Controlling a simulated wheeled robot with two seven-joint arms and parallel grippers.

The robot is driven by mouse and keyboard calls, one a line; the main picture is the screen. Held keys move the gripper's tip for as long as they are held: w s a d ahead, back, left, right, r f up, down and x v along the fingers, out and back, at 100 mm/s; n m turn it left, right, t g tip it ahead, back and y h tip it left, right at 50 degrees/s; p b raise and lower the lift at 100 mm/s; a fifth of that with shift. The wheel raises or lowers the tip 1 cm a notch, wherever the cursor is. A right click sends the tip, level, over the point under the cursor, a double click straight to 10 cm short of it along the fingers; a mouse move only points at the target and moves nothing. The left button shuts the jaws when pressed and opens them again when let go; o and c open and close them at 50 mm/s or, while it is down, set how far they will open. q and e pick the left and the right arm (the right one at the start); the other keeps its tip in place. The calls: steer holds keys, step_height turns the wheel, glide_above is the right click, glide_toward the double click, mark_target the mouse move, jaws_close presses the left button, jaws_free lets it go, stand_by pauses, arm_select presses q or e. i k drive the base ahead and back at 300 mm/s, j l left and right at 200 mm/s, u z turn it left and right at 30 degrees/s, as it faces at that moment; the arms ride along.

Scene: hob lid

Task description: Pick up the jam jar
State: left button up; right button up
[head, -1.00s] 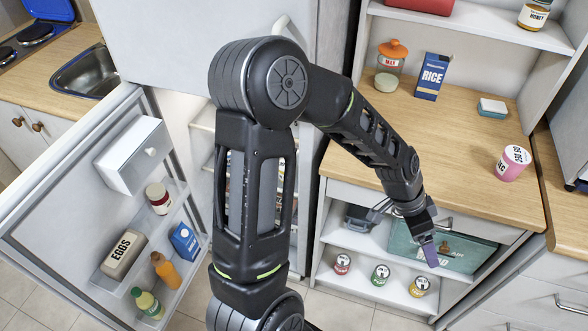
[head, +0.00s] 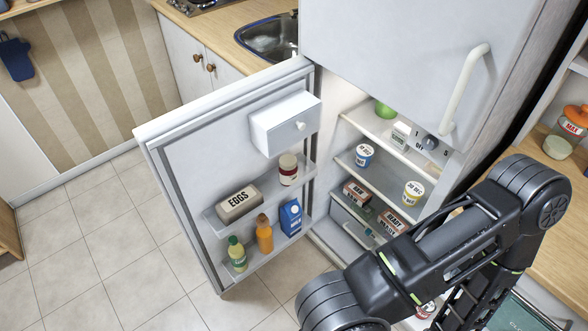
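A jar (head: 288,169) with a pale lid and label and dark red contents stands on the upper shelf of the open fridge door. It looks like the jam jar, but I cannot read its label. Nothing touches it from my side. One of my arms crosses the lower right of the head view, well right of the jar. Its gripper is out of the picture. My other gripper is not in view either.
The open fridge door (head: 180,170) also holds an egg box (head: 239,204), bottles and a blue carton (head: 290,217). A white door compartment (head: 286,124) sits above the jar. The fridge shelves (head: 375,180) hold tubs and boxes. Floor left of the door is clear.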

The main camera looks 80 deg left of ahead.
mark_target(288, 178)
steer(key=u, duration=3.5)
steer(key=k+l, duration=0.1)
steer(key=l, duration=0.4)
steer(key=k+l, duration=0.1)
steer(key=l, duration=0.85)
steer(key=k+u, duration=0.05)
